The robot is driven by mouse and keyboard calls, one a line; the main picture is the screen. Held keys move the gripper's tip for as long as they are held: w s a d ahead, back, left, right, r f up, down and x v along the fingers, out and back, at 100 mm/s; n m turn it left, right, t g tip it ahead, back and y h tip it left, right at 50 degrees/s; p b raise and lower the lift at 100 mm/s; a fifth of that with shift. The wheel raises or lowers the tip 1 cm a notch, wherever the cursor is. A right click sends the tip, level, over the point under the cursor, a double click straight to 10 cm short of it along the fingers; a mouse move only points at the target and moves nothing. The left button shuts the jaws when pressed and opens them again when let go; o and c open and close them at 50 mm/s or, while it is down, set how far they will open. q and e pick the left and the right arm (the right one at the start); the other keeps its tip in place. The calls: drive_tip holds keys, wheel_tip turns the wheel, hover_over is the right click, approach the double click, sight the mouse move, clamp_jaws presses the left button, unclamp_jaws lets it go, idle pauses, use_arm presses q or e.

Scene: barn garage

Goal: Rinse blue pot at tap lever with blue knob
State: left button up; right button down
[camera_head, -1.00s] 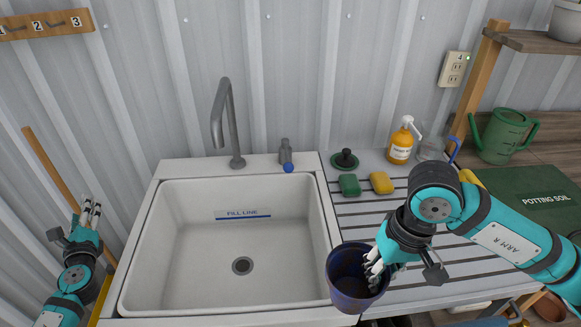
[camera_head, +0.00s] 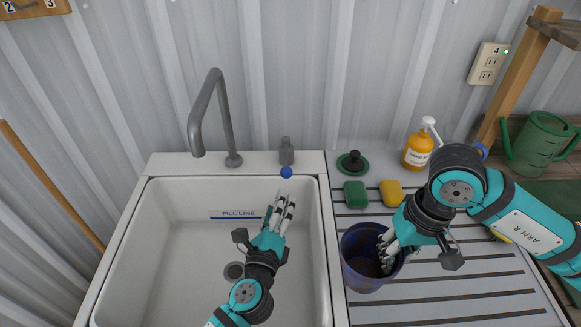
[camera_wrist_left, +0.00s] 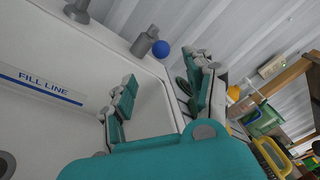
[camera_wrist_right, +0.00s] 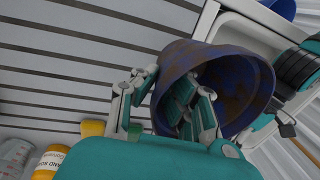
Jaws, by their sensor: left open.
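The tap lever (camera_head: 286,152) stands on the sink's back ledge, right of the grey spout (camera_head: 229,120). Its blue knob (camera_head: 286,173) is at the front and also shows in the left wrist view (camera_wrist_left: 161,51). My left gripper (camera_head: 286,203) is open and empty over the sink, just short of the knob; in the left wrist view the knob lies beyond and between its fingers. The blue pot (camera_head: 361,275), worn and dark inside, is over the drainboard by the sink's right rim. My right gripper (camera_wrist_right: 160,95) is shut on its wall, with fingers inside and outside.
The white sink (camera_head: 160,250) has a fill line label and a drain. A green sponge (camera_head: 355,194), yellow sponge (camera_head: 391,193), green stopper (camera_head: 352,163) and orange soap bottle (camera_head: 418,150) stand behind the pot. The green watering can (camera_head: 540,143) is further right.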

sight(287, 173)
use_arm(q)
drive_tip(key=w, duration=0.3)
drive_tip(key=w+d, duration=0.1)
drive_tip(key=w, duration=0.3)
drive_tip(key=w+d, duration=0.1)
drive_tip(key=w, duration=0.3)
drive_tip(key=shift+w+d, duration=0.2)
drive_tip(key=shift+w, duration=0.05)
drive_tip(key=c, duration=1.1)
clamp_jaws()
